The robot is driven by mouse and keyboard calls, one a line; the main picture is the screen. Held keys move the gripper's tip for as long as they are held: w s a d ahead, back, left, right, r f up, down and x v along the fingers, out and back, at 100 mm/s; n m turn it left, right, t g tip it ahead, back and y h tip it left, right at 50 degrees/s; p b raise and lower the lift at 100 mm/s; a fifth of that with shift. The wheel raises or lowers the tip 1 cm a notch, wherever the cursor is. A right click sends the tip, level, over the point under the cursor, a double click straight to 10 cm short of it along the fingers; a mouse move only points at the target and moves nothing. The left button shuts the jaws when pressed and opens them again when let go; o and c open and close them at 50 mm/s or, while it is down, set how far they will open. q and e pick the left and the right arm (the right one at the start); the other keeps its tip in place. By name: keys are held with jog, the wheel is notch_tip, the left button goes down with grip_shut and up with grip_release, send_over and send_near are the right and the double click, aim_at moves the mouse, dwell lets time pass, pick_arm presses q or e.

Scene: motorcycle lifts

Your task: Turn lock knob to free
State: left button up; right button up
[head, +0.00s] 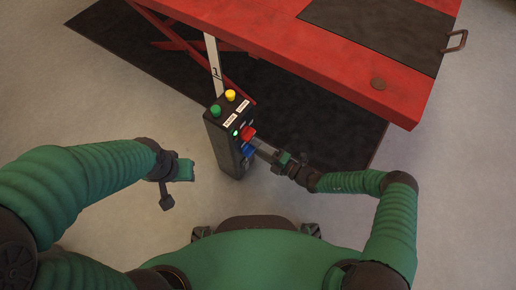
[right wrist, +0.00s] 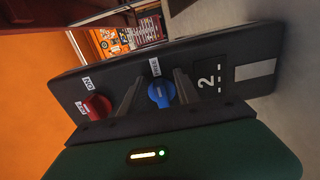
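The control box (head: 224,145) is a dark upright post with a green button (head: 215,111) and a yellow button (head: 230,95) on top. Its front carries a red knob (head: 247,133) and a blue knob (head: 249,151). My right gripper (right wrist: 157,90) is open, with one finger on each side of the blue knob; contact is not clear. My left gripper (head: 170,192) hangs left of the box, apart from it.
A red motorcycle lift (head: 280,42) with a dark top plate stands behind the box over a black mat (head: 345,137). A handle (head: 456,41) sticks out at its right end. Grey floor around the box is clear.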

jog(key=p+v, duration=0.6)
jog(key=v, duration=1.1)
jog(key=shift+a, duration=0.1)
